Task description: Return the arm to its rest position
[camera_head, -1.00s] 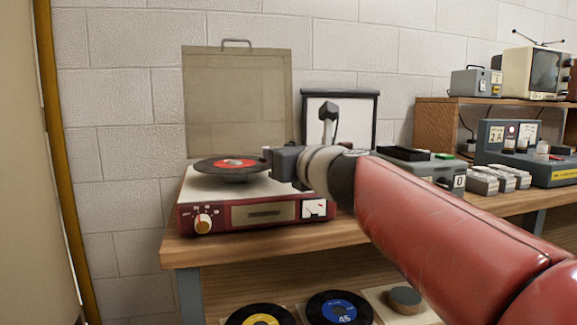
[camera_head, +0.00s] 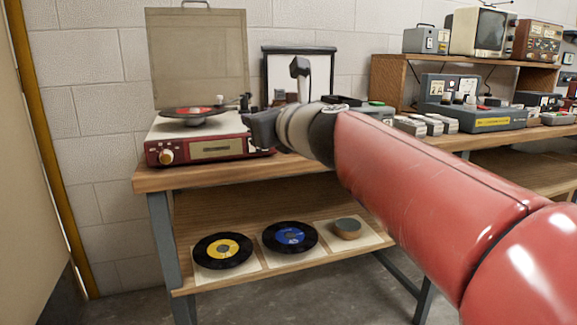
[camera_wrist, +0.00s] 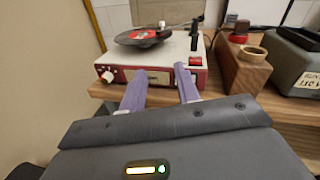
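My gripper shows in the wrist view with its two purple fingers (camera_wrist: 160,80) apart and nothing between them. In the head view my red arm reaches in from the lower right, and its dark gripper end (camera_head: 262,128) overlaps the record player's right side; the fingertips are not clear there. The red and cream record player (camera_head: 215,147) stands on the bench, lid up, with a red-labelled black record (camera_head: 193,112) on its platter. In the wrist view the record player (camera_wrist: 152,77) lies ahead, beyond the fingertips.
In the wrist view, a wooden block (camera_wrist: 242,73) stands right of the fingers. Equipment fills the bench's right side.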

